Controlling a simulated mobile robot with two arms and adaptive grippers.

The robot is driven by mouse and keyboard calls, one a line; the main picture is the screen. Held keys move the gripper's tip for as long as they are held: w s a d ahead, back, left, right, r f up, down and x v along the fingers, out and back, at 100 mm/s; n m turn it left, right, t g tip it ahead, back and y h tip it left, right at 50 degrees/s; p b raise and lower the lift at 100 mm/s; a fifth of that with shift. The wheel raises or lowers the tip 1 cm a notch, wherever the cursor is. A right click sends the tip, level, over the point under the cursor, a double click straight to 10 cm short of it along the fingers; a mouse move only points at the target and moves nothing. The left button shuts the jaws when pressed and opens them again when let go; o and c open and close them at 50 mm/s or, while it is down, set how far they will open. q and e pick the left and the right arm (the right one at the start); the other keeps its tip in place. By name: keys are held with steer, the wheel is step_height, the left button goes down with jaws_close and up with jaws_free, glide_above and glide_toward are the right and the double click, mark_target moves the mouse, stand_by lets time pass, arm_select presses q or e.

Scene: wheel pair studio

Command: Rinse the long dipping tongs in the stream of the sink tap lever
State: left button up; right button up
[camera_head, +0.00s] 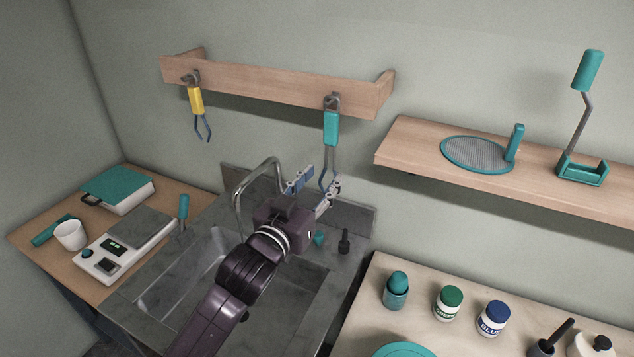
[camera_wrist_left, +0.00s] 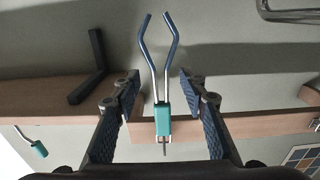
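A pair of tongs with a teal handle (camera_head: 331,128) and thin metal legs hangs from a hook on the wooden wall rail, above the back of the sink. Shorter-looking tongs with a yellow handle (camera_head: 196,101) hang at the rail's left. My left gripper (camera_head: 314,189) is open and empty, by the lower legs of the teal tongs. In the left wrist view, the teal tongs (camera_wrist_left: 162,118) show between its spread fingers (camera_wrist_left: 160,82), with no visible contact. The curved metal tap (camera_head: 240,189) stands behind the sink basin (camera_head: 180,275). I see no running water. My right gripper is out of view.
A teal knob (camera_head: 319,238) and a dark upright handle (camera_head: 344,241) stand right of my arm; I cannot tell which is the tap lever. A wooden shelf (camera_head: 400,150) juts out at right. Scales (camera_head: 105,262) and a white cup (camera_head: 70,235) stand left.

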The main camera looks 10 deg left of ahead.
mark_target(329, 169)
arm_select(q)
steer(key=w, duration=0.2)
steer(key=w+p, duration=0.1)
steer(key=w, duration=0.1)
steer(key=shift+d, duration=0.4)
steer(key=shift+w+d, duration=0.1)
steer(key=shift+w, duration=0.3)
steer(key=shift+w+f, duration=0.1)
steer(key=shift+w, duration=0.15)
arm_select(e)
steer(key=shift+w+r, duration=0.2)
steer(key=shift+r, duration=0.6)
arm_select(q)
steer(key=shift+c, duration=0.2)
steer(key=c, duration=1)
steer(key=shift+o, duration=1.2)
jaws_close()
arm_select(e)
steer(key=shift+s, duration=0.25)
